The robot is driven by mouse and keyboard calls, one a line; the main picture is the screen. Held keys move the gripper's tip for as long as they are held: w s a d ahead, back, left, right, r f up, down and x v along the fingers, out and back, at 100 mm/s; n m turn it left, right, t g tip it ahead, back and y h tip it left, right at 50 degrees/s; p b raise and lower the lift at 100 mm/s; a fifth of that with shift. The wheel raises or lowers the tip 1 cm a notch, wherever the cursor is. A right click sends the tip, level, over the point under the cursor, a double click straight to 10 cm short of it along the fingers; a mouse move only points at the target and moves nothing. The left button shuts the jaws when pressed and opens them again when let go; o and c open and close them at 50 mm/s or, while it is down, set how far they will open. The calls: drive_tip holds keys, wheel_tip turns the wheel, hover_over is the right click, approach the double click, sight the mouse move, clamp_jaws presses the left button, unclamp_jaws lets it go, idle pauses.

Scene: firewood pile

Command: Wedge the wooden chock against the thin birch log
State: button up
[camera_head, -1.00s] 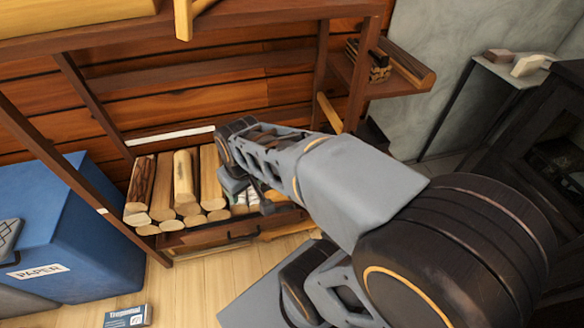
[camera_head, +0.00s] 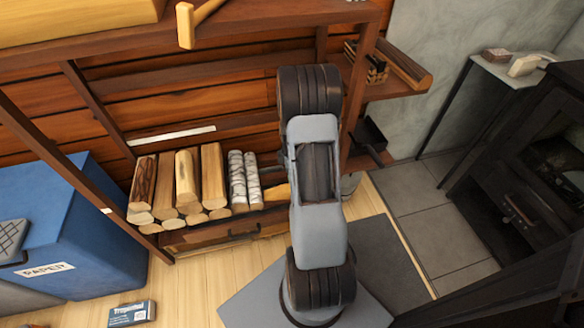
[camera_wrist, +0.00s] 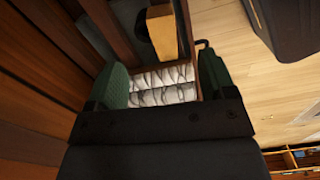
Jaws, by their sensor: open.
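Two white-and-black birch logs (camera_head: 244,180) lie side by side on the low rack, and they also show in the wrist view (camera_wrist: 165,86). I cannot tell surely which is the thin one. A pale yellow wooden piece, apparently the chock (camera_head: 277,192), lies just right of them, partly hidden by my arm; it shows at the top of the wrist view (camera_wrist: 163,32). Whether it touches the birch is unclear. My gripper (camera_wrist: 161,82) is open, its green fingers framing the birch logs in the wrist view. In the head view my arm hides it.
Several split logs (camera_head: 185,182) fill the rack's left part. A blue paper bin (camera_head: 70,225) stands left of it. A small box (camera_head: 131,314) lies on the floor in front. A dark stove (camera_head: 525,190) stands at the right. Rack posts and the shelf above bound the space.

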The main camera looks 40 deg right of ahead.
drive_tip(key=shift+f, duration=0.15)
wheel_tip(320, 180, down, 14)
drive_tip(key=b, duration=0.5)
drive_tip(key=shift+r, duration=0.25)
drive_tip(key=shift+c, duration=0.3)
drive_tip(key=c, duration=0.9)
drive_tip(key=o, duration=0.9)
drive_tip(key=shift+o, duration=0.2)
wheel_tip(320, 180, up, 14)
drive_tip(key=p, duration=0.5)
drive_tip(key=shift+f, duration=0.1)
